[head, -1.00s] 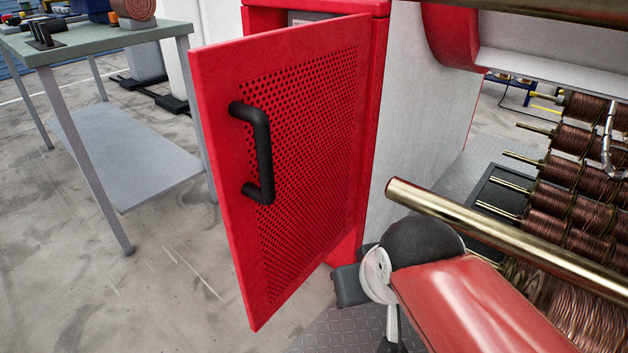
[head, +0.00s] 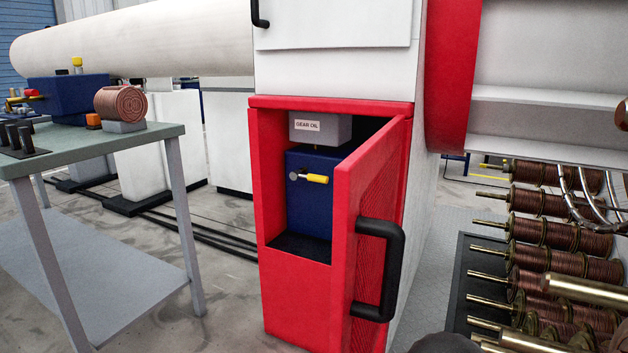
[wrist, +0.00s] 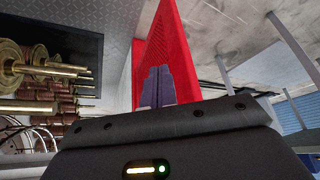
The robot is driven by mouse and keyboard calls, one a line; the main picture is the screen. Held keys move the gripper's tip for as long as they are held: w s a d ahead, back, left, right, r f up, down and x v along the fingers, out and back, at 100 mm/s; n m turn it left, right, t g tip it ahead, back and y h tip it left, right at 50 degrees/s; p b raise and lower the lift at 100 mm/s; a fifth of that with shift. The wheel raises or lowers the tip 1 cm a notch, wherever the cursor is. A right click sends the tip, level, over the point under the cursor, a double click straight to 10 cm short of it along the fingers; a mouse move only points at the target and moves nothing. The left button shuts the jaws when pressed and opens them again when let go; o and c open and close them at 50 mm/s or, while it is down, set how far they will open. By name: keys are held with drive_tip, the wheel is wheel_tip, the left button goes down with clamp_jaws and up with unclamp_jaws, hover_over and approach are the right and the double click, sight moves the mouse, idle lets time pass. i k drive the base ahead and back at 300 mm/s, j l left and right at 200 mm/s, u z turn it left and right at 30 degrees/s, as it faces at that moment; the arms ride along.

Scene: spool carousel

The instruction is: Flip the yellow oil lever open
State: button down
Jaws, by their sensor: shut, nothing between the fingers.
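The yellow oil lever (head: 318,179) shows in the head view. It lies about level, pointing right from a small metal fitting on the front of a dark blue tank (head: 314,215). The tank stands inside an open red cabinet (head: 295,290), under a grey box labelled GEAR OIL (head: 307,125). The red perforated door (head: 368,240), with a black handle (head: 395,265), stands swung out at the right of the opening. In the wrist view my gripper (wrist: 157,75) has its fingers together, empty, with red panelling behind them.
A green-topped table (head: 100,150) with a copper coil (head: 120,103) stands left. Copper spools (head: 560,235) on protruding brass rods crowd the right. The open door projects into the space before the cabinet.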

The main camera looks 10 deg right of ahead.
sight(312, 178)
drive_tip(key=j+z, duration=0.25)
drive_tip(key=j, duration=0.3)
drive_tip(key=i+j+z, duration=0.1)
drive_tip(key=j, duration=0.15)
drive_tip(key=i+j+z, duration=0.15)
drive_tip(key=j, duration=0.15)
drive_tip(key=j+z, duration=0.1)
drive_tip(key=j, duration=0.15)
